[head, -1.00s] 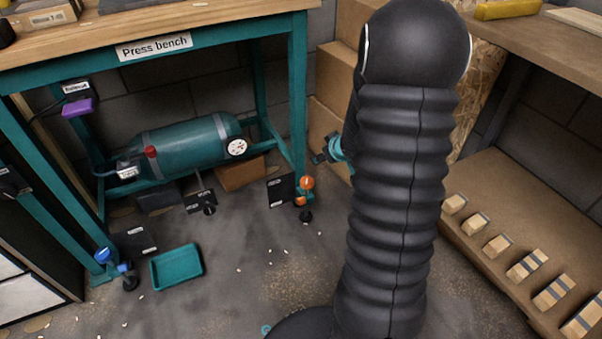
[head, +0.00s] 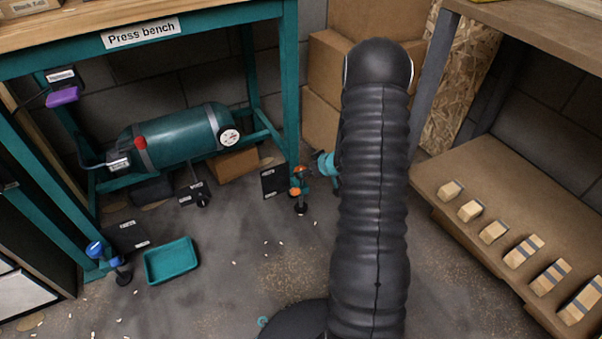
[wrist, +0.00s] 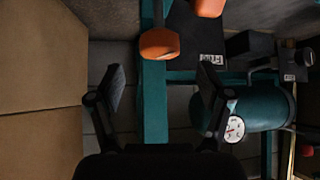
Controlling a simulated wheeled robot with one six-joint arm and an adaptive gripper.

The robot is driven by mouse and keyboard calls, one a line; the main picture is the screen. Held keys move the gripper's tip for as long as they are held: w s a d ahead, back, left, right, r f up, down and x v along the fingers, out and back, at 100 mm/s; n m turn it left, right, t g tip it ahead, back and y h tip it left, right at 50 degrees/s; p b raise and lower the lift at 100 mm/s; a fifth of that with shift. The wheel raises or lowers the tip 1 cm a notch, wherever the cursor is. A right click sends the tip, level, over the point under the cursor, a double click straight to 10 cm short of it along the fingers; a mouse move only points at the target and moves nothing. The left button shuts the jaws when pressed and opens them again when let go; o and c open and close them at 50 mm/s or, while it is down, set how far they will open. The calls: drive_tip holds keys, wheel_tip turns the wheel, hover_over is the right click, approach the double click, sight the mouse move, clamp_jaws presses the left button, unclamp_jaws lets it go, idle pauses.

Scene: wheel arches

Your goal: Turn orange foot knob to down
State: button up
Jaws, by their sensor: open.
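The orange foot knob (head: 297,190) is at the bottom of the press bench's right front leg, with another orange part just above it and a black foot below. In the wrist view an orange knob (wrist: 160,43) lies just beyond and between my fingertips, against the teal leg (wrist: 154,100); a second orange part (wrist: 208,7) is cut by the top edge. My gripper (wrist: 162,78) is open and empty, its two dark fingers apart. In the head view only a teal bit of my gripper (head: 327,165) shows, just right of the knob; my arm hides the rest.
A black labelled plate (head: 275,181) stands left of the knob. A teal tank (head: 180,137) lies under the bench. A blue knob (head: 96,250) is on the left leg, near a teal tray (head: 171,261). Cardboard boxes (head: 320,122) stand behind my arm; a shelf with wooden blocks (head: 493,232) is right.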

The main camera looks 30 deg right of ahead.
sight(301, 169)
drive_tip(key=b+x, duration=0.1)
drive_tip(key=x, duration=0.4)
drive_tip(key=shift+w+f, duration=0.25)
drive_tip(key=c, duration=1.2)
